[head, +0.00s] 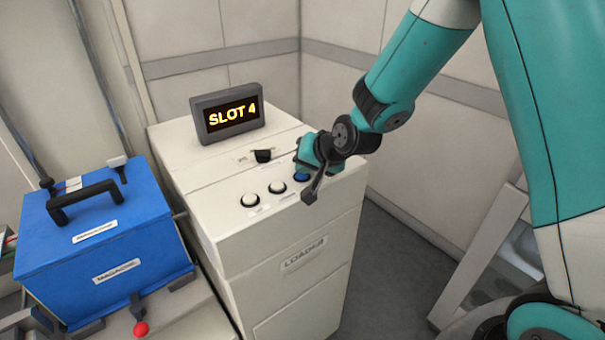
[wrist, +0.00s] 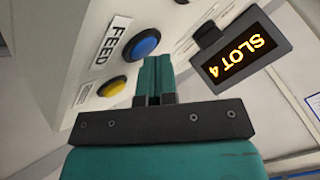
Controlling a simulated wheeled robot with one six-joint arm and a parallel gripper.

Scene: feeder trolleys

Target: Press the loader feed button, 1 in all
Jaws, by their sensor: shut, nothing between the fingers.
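The white loader cabinet (head: 300,270) stands in the middle of the head view, with a row of buttons on its top. A blue button (head: 301,178) is at the right of that row, partly covered by my gripper (head: 306,160). In the wrist view, the blue button (wrist: 143,44) sits beside a label (wrist: 110,44) reading FEED, and a yellow button (wrist: 112,87) is below it. My gripper (wrist: 155,60) is shut and empty. Its fingertips appear just right of the blue button in the wrist view; contact cannot be told.
Two white buttons (head: 250,200) (head: 277,188) lie left of the blue one. A display (head: 228,114) reading SLOT 4 stands on the cabinet's back. A black switch (head: 263,156) is before it. A blue magazine box (head: 105,235) is at left, with a red knob (head: 141,329) below.

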